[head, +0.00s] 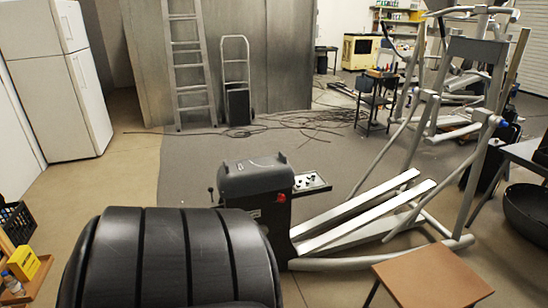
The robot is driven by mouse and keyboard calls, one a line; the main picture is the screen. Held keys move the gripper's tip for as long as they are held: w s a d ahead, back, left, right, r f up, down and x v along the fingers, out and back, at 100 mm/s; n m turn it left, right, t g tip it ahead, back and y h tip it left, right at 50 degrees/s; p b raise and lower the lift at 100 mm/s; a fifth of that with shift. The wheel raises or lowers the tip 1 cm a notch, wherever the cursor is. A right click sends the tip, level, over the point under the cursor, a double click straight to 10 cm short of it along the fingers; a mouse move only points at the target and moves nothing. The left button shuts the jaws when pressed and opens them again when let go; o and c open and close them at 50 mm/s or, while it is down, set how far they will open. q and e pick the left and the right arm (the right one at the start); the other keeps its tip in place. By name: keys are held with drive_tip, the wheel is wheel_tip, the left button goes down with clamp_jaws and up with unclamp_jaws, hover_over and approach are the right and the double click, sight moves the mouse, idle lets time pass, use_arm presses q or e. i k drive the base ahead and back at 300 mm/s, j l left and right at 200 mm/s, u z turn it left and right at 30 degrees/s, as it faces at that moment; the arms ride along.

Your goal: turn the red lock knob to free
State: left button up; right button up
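The elliptical machine has a dark grey housing (255,180) in the middle of the head view. A small red spot (281,198) shows on the housing's right side; it may be the red lock knob, but it is too small to tell its shape or its turn. A thin lever (211,192) with a reddish tip stands out at the housing's left. Two pale foot rails (365,215) run up to the right from the housing. Neither of my grippers is in view.
A large black ribbed form (170,262) fills the lower left foreground, in front of the housing. A small tray (311,183) with little parts sits beside the housing. A brown-topped table (432,279) stands at lower right. Open floor (125,180) lies to the left.

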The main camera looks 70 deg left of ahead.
sight(282, 198)
drive_tip(key=j+u, duration=0.1)
drive_tip(key=u, duration=1.4)
drive_tip(key=i+j+u, duration=0.2)
drive_tip(key=j, duration=0.25)
drive_tip(key=j+u, duration=0.2)
drive_tip(key=j, duration=0.25)
